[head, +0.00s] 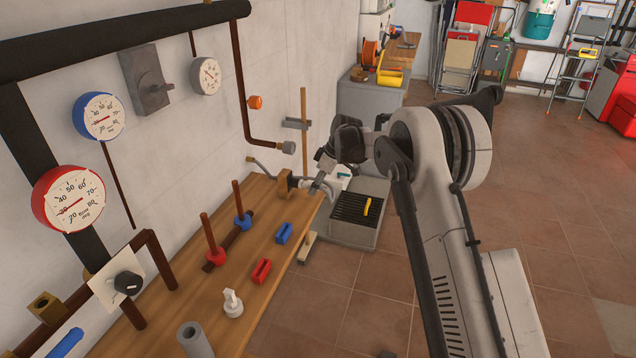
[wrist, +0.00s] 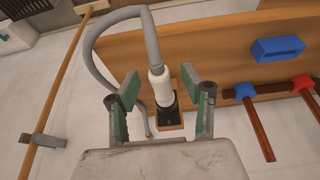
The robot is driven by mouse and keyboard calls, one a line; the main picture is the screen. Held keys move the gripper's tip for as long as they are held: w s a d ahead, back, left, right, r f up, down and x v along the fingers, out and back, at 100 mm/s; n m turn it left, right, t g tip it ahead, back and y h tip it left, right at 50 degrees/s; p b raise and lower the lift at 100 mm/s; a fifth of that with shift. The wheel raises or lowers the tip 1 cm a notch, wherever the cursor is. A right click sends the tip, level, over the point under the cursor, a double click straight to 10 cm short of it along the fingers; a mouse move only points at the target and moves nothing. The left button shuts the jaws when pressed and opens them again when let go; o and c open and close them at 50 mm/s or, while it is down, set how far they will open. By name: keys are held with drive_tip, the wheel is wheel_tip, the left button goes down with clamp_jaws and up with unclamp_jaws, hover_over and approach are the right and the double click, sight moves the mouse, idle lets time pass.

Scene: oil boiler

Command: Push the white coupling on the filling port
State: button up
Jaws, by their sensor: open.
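The white coupling (wrist: 158,86) sits on the end of a grey hose (wrist: 152,40), between the open fingers of my gripper (wrist: 162,84) in the wrist view. A gap shows on both sides, so the fingers do not grip it. Its far end meets a dark fitting on a small wooden block (wrist: 168,121); whether it is locked there I cannot tell. In the head view, my gripper (head: 318,182) is at the bench's far end by the wooden block (head: 284,184).
The wooden bench (head: 190,275) carries red and blue valves, a blue block (head: 285,233), a red block (head: 261,271) and a white fitting (head: 232,304). A wooden post (head: 304,115) stands behind my gripper. A grey crate (head: 352,228) is beside the bench.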

clamp_jaws()
drive_tip(key=shift+d, duration=0.1)
drive_tip(key=shift+s+d+b, duration=0.2)
drive_tip(key=shift+s+d, duration=0.05)
drive_tip(key=shift+d, duration=0.55)
drive_tip(key=shift+s+d+b, duration=0.2)
drive_tip(key=shift+s+d, duration=0.05)
drive_tip(key=shift+d, duration=0.6)
drive_tip(key=shift+s+d+b, duration=0.2)
drive_tip(key=shift+s+d, duration=0.05)
drive_tip(key=shift+d, duration=0.55)
drive_tip(key=shift+r, duration=0.1)
drive_tip(key=a+p+v, duration=0.1)
drive_tip(key=p+v, duration=0.1)
drive_tip(key=v, duration=0.4)
drive_tip(key=w+a+r+p+v, duration=0.1)
drive_tip(key=p+v, duration=0.1)
drive_tip(key=v, duration=0.5)
drive_tip(key=shift+a+r+p, duration=0.15)
drive_tip(key=shift+a+p, duration=0.2)
drive_tip(key=shift+s, duration=0.1)
